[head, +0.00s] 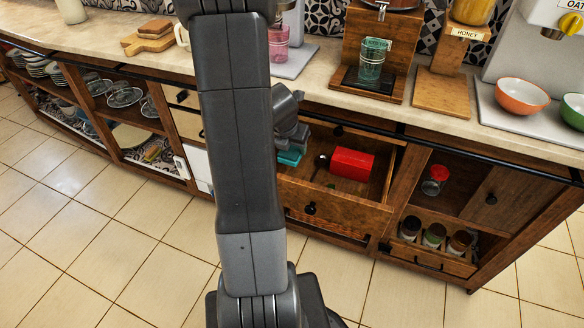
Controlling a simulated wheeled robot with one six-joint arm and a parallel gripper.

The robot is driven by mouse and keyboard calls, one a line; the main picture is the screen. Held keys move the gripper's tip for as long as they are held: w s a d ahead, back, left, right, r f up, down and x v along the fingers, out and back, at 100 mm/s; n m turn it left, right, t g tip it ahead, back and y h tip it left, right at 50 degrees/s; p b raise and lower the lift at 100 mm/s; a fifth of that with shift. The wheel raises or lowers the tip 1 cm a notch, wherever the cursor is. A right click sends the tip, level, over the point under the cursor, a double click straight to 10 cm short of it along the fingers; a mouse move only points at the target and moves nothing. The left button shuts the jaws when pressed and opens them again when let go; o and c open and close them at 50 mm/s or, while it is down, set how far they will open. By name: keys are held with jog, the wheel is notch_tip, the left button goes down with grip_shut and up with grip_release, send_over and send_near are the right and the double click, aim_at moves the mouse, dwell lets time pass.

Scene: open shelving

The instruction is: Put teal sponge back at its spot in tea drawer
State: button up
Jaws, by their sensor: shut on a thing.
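The teal sponge (289,158) shows as a small teal patch just below my gripper (291,148) in the head view. My gripper is shut on the sponge, its fingers mostly hidden by its own body. Both are over the left part of an open wooden drawer (338,211) under the counter. I cannot tell whether the sponge touches the drawer floor. A red box (351,163) lies in the drawer to the right of the sponge. A dark spoon-like item (320,164) lies between them. My arm hides the drawer's left end.
The counter (440,118) runs above the drawer, with a wooden dispenser stand, a honey dispenser and bowls on it. Right of the drawer is an open shelf with a red-lidded jar (435,180) and several jars below. The tiled floor in front is clear.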

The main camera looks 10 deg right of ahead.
jog(key=shift+f+b, duration=1.85)
jog(key=shift+f, duration=1.2)
jog(key=shift+f, duration=0.2)
jog(key=o, duration=0.9)
jog(key=shift+r, duration=0.1)
jog(key=p+v, duration=0.6)
jog(key=v, duration=0.6)
jog(key=shift+r, duration=0.15)
